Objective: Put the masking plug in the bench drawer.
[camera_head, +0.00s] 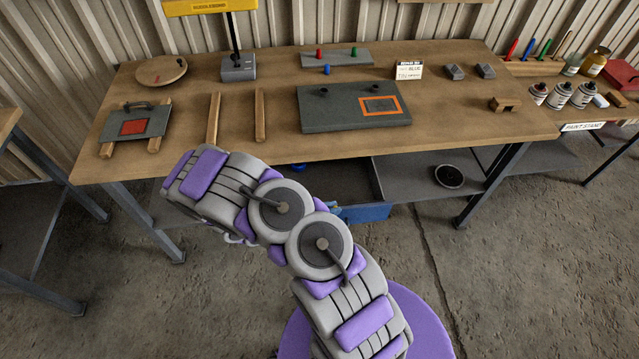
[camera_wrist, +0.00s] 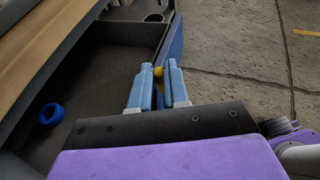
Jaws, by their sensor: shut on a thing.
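The yellow masking plug (camera_wrist: 158,71) is small and sits between the fingertips of my gripper (camera_wrist: 160,76) in the wrist view. My gripper is shut on it, and the fingers partly cover it. The bench drawer (camera_head: 366,212) is pulled open under the bench, with a blue front panel. Its dark interior (camera_wrist: 105,75) fills the left of the wrist view. My gripper is close to the drawer's front panel; its height above the drawer is unclear. My arm hides much of the gripper and drawer in the head view.
A blue ring (camera_wrist: 51,113) lies in the drawer. A round dark dish (camera_head: 449,176) sits on the lower shelf, right of the drawer. The bench top (camera_head: 230,150) above holds a grey panel (camera_head: 345,118) and a plate with a red square (camera_head: 135,122).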

